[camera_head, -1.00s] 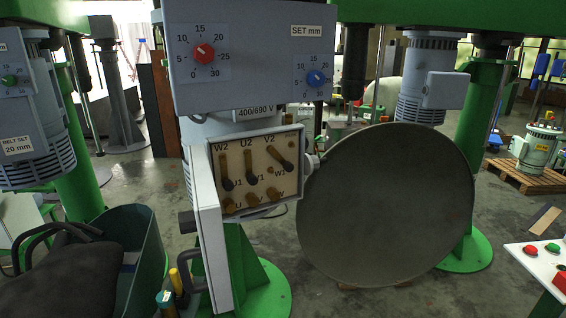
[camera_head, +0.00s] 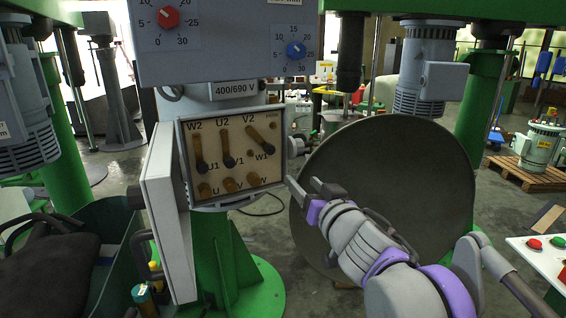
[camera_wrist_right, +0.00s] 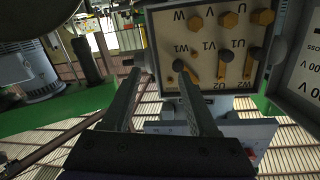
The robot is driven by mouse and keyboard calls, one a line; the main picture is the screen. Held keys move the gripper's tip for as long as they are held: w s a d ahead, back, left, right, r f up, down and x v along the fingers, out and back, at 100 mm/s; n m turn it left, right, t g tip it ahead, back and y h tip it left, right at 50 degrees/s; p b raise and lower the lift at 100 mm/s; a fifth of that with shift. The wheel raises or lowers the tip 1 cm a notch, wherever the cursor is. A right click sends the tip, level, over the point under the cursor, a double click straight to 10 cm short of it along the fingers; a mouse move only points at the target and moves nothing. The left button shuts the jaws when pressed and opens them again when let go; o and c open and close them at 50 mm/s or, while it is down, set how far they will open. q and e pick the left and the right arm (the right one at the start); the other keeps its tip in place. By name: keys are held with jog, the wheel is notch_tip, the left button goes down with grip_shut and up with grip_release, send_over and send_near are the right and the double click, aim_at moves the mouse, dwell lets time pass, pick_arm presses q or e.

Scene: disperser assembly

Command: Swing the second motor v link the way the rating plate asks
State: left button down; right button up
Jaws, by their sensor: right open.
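The open terminal box (camera_head: 233,186) has three brass links with dark knobs. The left link (camera_head: 196,146) runs upright from W2 to U1, and the middle link (camera_head: 224,143) upright from U2 to V1. The right link (camera_head: 259,137) slants from V2 down right toward W1; it also shows in the right wrist view (camera_wrist_right: 188,74), partly behind a finger. My right gripper (camera_head: 303,184) is open and empty, right of the box and apart from it. In the right wrist view its fingers (camera_wrist_right: 158,76) point at the W1 side. My left gripper is out of view.
A 400/690 V label (camera_head: 237,89) sits above the box under a grey control panel (camera_head: 220,50). The box's open door (camera_head: 165,215) stands at its left. A large dark disc (camera_head: 400,200) is behind my right arm. A green bin (camera_head: 110,270) stands at lower left.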

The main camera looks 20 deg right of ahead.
aim_at(271, 152)
jog(key=w+a+r, duration=0.1)
jog(key=w, duration=0.2)
jog(key=w+a+y, duration=0.1)
jog(key=w, duration=0.3)
jog(key=w+a+r+n+y, duration=0.1)
jog(key=w, duration=0.3)
jog(key=shift+w+a+r, duration=0.25)
jog(key=shift+a+r, duration=0.05)
jog(key=shift+r, duration=0.05)
grip_shut()
dwell(1.1)
